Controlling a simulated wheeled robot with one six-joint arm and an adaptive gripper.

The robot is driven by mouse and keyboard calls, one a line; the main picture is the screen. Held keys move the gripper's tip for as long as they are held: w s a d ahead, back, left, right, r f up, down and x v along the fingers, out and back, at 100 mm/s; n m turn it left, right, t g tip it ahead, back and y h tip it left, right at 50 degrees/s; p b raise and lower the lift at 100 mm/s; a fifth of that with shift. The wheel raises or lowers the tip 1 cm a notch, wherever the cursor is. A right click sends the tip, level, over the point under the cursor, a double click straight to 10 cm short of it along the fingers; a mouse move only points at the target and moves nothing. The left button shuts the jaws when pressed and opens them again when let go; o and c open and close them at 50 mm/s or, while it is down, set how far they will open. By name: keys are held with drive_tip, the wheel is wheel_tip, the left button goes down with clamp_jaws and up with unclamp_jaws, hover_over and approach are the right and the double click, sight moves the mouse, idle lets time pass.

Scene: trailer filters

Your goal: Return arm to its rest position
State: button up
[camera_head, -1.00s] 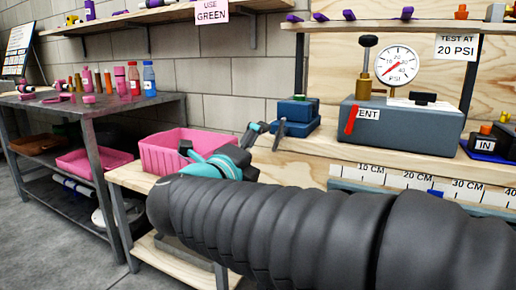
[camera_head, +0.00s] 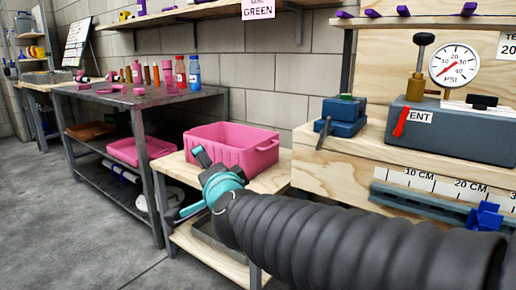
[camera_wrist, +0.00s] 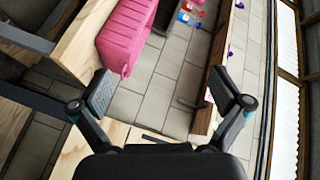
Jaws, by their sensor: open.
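My gripper (camera_head: 194,184) is at the end of my black ribbed arm, in front of the pink bin (camera_head: 262,158) in the head view. It is turned to the left, with its two fingers spread apart. In the wrist view my gripper (camera_wrist: 160,84) is open with nothing between its fingers. The pink bin (camera_wrist: 124,36) shows beyond the left finger there, apart from it as far as I can tell. My arm hides part of the low wooden bench.
A dark metal table (camera_head: 155,101) with bottles stands at the left. The wooden bench (camera_head: 360,147) carries a blue device (camera_head: 342,115) and a grey gauge box (camera_head: 455,131). A shelf (camera_head: 180,14) runs along the block wall. Grey floor (camera_head: 65,225) is open at lower left.

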drive_tip(key=s+d+f+n+g+p, duration=0.2)
drive_tip(key=s+d+f+n+g, duration=0.25)
drive_tip(key=s+f, duration=0.2)
drive_tip(key=s+d+f+n+g+p, duration=0.2)
drive_tip(key=s+d+f+n+g, duration=0.25)
drive_tip(key=s+n, duration=0.2)
drive_tip(key=s+d+r+m+h+p, duration=0.1)
drive_tip(key=s+d+h+p, duration=0.2)
drive_tip(key=d, duration=0.5)
drive_tip(key=s+d+r+m+h+p, duration=0.1)
drive_tip(key=s+d+h+p, duration=0.1)
drive_tip(key=s+d, duration=0.3)
drive_tip(key=d+p, duration=0.1)
drive_tip(key=d, duration=0.2)
drive_tip(key=shift+s+d+r+g+h, duration=0.3)
drive_tip(key=shift+g+h, duration=0.1)
